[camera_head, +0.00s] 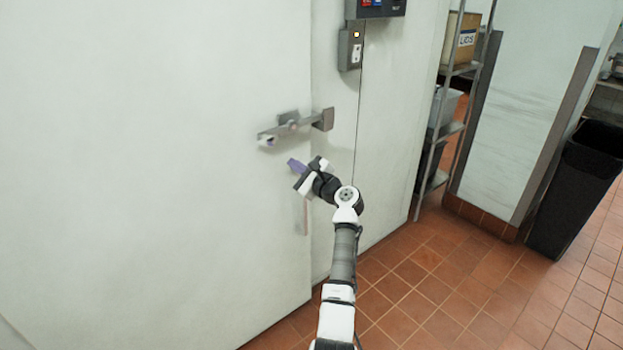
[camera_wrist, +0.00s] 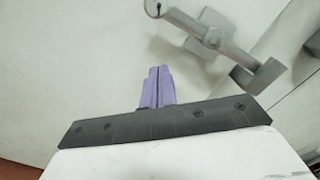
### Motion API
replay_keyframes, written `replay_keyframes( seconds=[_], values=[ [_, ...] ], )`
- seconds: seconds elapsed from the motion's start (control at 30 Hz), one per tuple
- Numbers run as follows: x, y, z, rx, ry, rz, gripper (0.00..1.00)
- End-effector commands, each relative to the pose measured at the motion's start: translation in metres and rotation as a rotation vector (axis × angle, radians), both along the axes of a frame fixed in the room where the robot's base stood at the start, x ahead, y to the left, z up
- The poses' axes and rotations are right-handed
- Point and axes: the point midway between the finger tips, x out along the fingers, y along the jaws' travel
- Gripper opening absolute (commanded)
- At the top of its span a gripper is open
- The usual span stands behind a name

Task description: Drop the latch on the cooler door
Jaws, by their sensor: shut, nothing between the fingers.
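The cooler door (camera_head: 150,150) is a large white panel filling the left of the head view. Its grey metal latch (camera_head: 290,125) lies nearly level across the door edge, its right end at a bracket (camera_head: 323,119) on the frame. The latch also shows at the upper right of the wrist view (camera_wrist: 215,38), with a round knob at its left end. My gripper (camera_head: 293,164) has purple fingertips and is shut and empty, just below the latch and apart from it. In the wrist view the fingers (camera_wrist: 157,88) are together, pointing up toward the door.
A control box with an orange light (camera_head: 351,47) is on the wall above right of the latch. A wire shelf (camera_head: 448,120) with boxes and a black bin (camera_head: 580,190) stand farther right. The red tile floor (camera_head: 420,280) is clear in front of the wall.

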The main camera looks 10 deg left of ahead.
Motion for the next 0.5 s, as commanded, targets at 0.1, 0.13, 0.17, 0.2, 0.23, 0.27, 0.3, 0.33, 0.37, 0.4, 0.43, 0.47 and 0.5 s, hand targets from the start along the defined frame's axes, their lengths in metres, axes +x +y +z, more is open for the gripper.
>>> replay_keyframes(
  seconds=[0.1,0.13,0.17,0.2,0.23,0.27,0.3,0.33,0.37,0.4,0.43,0.47,0.5],
  values=[
    [-0.014,-0.020,-0.004,0.000,-0.001,-0.004,0.00],
    [-0.017,-0.024,-0.004,0.000,0.000,-0.003,0.00],
    [-0.020,-0.028,-0.004,-0.001,-0.002,-0.004,0.00],
    [-0.023,-0.033,-0.005,-0.001,-0.001,-0.003,0.00],
    [-0.026,-0.037,-0.005,0.000,0.000,-0.003,0.00],
    [-0.028,-0.040,-0.005,0.000,0.000,-0.003,0.00],
    [-0.031,-0.044,-0.004,0.000,-0.001,-0.002,0.00],
    [-0.033,-0.045,-0.004,0.000,0.000,-0.003,0.00],
    [-0.034,-0.047,-0.004,0.000,0.000,-0.001,0.00],
    [-0.036,-0.049,-0.004,-0.001,0.000,-0.001,0.00],
    [-0.037,-0.050,-0.004,0.000,0.001,-0.001,0.00],
    [-0.037,-0.051,-0.004,0.000,0.001,-0.001,0.00],
    [-0.038,-0.051,-0.004,0.000,0.001,-0.001,0.00]
  ],
)
